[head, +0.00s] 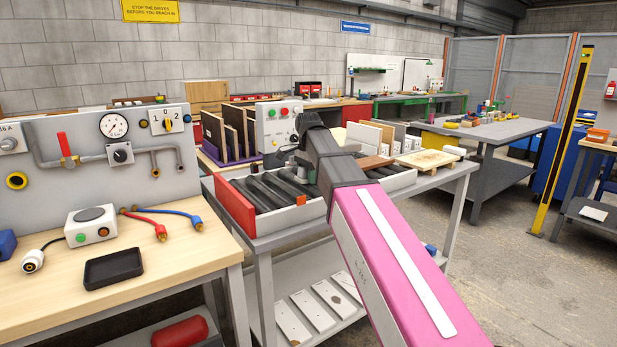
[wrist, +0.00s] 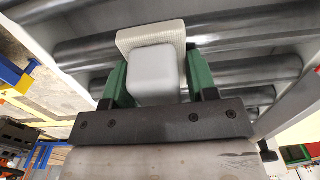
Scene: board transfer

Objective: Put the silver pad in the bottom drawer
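In the wrist view, my gripper (wrist: 159,78) has green fingers on either side of a smooth pale grey block (wrist: 155,72), which appears gripped. A wider cream, ribbed piece (wrist: 150,33) shows just beyond the block, over dark rollers; I cannot tell whether the two are joined or touch the rollers. Whether this is the silver pad is unclear. In the head view, my arm reaches to the roller conveyor (head: 262,192), and the gripper end is mostly hidden behind it. I cannot make out a bottom drawer in either view.
A wooden workbench (head: 165,262) at left holds a black tray (head: 113,267), a white button box (head: 92,225) and cables. Upright boards stand behind the conveyor. White plates (head: 327,297) lie on the shelf below it. Open floor (head: 520,275) lies at right.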

